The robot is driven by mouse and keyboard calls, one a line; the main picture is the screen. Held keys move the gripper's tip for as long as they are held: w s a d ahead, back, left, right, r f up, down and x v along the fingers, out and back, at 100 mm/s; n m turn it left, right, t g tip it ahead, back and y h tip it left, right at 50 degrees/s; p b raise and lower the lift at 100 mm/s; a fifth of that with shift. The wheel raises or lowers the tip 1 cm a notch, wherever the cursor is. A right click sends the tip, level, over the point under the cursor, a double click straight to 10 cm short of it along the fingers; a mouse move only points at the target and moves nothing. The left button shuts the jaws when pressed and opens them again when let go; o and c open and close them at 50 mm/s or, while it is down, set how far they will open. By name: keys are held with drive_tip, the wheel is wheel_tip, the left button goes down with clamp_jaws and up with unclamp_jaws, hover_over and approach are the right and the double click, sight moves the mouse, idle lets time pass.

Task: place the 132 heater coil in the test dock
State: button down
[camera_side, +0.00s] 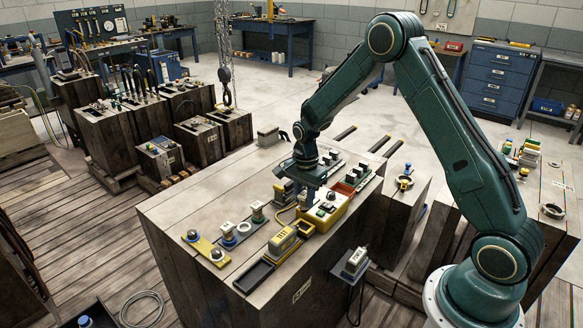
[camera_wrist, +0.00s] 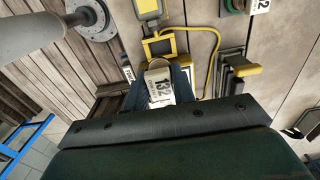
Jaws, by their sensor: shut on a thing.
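My gripper (camera_side: 306,182) is over the right part of the wooden crate top in the side view. In the wrist view my gripper (camera_wrist: 160,78) is shut on a pale piece whose tag reads 132, the 132 heater coil (camera_wrist: 159,90); its far end is rounded. In the side view the coil is not clear behind my gripper. Just beyond the coil in the wrist view is a yellow-framed dark socket, which looks like the test dock (camera_wrist: 158,47). A yellow meter (camera_wrist: 149,9) lies behind it, with a yellow cable. I cannot tell whether the coil touches the socket.
On the crate top (camera_side: 180,212) stand a yellow meter (camera_side: 283,241), a black tray (camera_side: 254,276), white-topped spools (camera_side: 228,233) and a yellow plate with knobs (camera_side: 205,247). A dark holder (camera_wrist: 233,75) with yellow parts is right of the coil. The crate's front left is fairly clear.

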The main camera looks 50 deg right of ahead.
sight(304, 211)
drive_tip(key=shift+f, duration=0.1)
drive_tip(key=shift+f, duration=2.6)
drive_tip(key=shift+f, duration=0.85)
idle(0.7)
drive_tip(key=c, duration=0.7)
unclamp_jaws()
drive_tip(key=shift+r, duration=0.2)
drive_tip(key=shift+r, duration=3.55)
